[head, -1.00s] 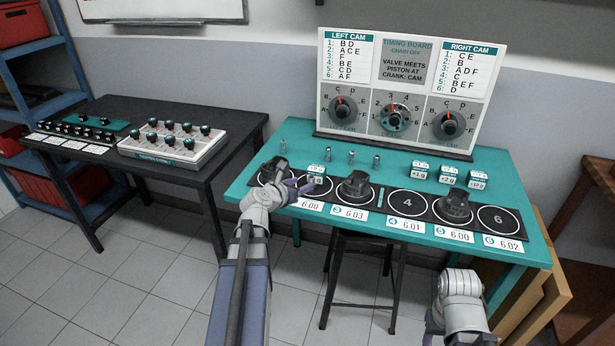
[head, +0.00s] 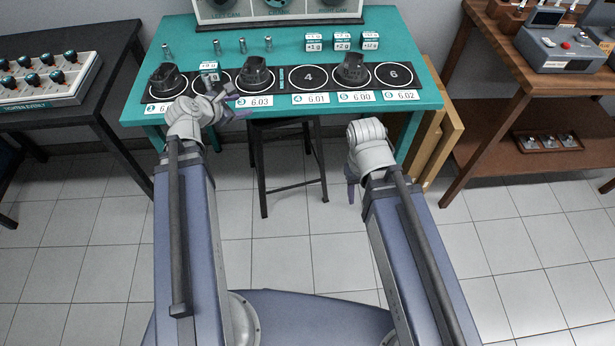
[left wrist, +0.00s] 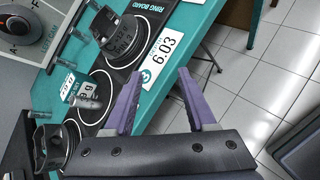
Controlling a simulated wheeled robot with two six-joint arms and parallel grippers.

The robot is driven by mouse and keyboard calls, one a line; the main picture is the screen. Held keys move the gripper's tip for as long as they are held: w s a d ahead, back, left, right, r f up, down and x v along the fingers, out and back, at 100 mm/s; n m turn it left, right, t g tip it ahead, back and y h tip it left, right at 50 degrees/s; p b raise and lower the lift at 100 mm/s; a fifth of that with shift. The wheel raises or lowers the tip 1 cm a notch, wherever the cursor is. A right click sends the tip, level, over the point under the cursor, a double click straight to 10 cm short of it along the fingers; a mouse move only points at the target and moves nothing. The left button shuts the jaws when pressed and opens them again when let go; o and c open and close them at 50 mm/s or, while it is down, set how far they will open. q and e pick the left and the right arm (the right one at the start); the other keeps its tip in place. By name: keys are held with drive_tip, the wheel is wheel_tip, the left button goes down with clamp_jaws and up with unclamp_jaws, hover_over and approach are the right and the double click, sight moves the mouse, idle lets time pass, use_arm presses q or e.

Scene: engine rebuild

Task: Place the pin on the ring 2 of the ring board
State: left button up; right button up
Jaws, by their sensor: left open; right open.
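The black ring board (head: 283,92) runs along the front of the teal table. Ring 2 (head: 225,86) has a +9 g block (head: 209,68) at its back side. A small silver pin (left wrist: 88,102) shows on ring 2 beside the block in the left wrist view; whether it stands fully upright is hard to tell. My left gripper (head: 238,102) is open and empty, near the table's front edge by the 6.03 card; its parted fingers (left wrist: 160,82) show in the left wrist view. My right gripper (head: 351,188) is in front of the table, mostly hidden by its wrist, and holds nothing visible.
Dark pistons stand on ring 1 (head: 167,80), ring 3 (head: 257,75) and ring 5 (head: 352,69). Rings 4 (head: 308,77) and 6 (head: 394,75) are bare. Several silver pins (head: 243,45) and weight blocks (head: 342,41) stand behind the board. A stool (head: 290,165) is under the table.

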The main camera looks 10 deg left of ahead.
use_arm(q)
drive_tip(key=s+d+f+m+g, duration=0.3)
drive_tip(key=d+m, duration=0.4)
drive_tip(key=d, duration=0.1)
drive_tip(key=s+d+f+m+g, duration=0.3)
drive_tip(key=d+m, duration=0.5)
drive_tip(key=s+d+f+m+g+y, duration=0.1)
drive_tip(key=s+d+m+g+y, duration=0.1)
drive_tip(key=s+m, duration=0.3)
drive_tip(key=s+d+f+m+g+y, duration=0.1)
drive_tip(key=s+d+m, duration=0.4)
drive_tip(key=m, duration=0.5)
drive_tip(key=shift+s+d+f+g+y, duration=0.35)
drive_tip(key=shift+s+g+y, duration=0.3)
drive_tip(key=shift+g, duration=0.25)
